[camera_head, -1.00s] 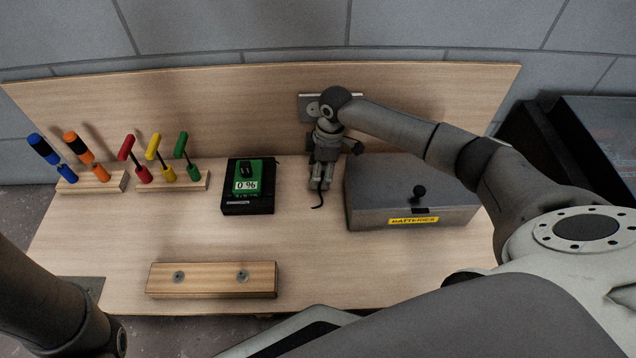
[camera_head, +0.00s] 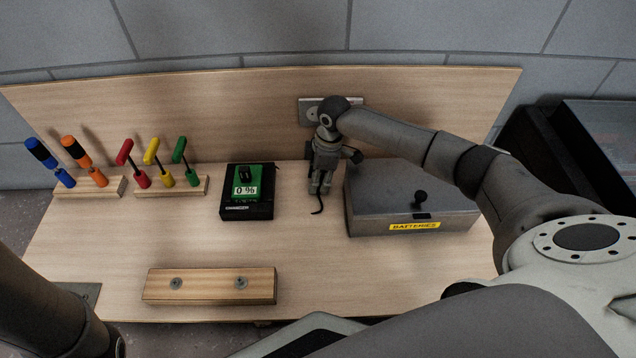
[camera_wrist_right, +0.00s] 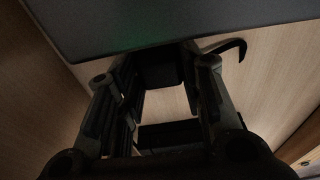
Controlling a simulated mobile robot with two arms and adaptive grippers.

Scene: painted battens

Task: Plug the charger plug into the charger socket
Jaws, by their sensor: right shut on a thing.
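My right gripper (camera_head: 320,186) points down just above the bench, between the black charger and the grey box. In the right wrist view, its fingers (camera_wrist_right: 160,85) are shut on a dark block, which I take for the charger plug (camera_wrist_right: 160,72). A black cord (camera_head: 319,205) trails from it toward the front of the bench and curls in the wrist view. A grey plate (camera_head: 308,112) on the backboard, probably the charger socket, is partly hidden behind my right wrist. The plug is apart from this plate. My left arm shows at lower left, its gripper out of frame.
The black charger (camera_head: 234,212) with a green battery (camera_head: 248,178) stands left of the gripper. The grey batteries box (camera_head: 385,205) stands close on its right. Coloured tools stand in wooden racks (camera_head: 110,189) at left. A batten (camera_head: 210,286) lies in front; the bench middle is clear.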

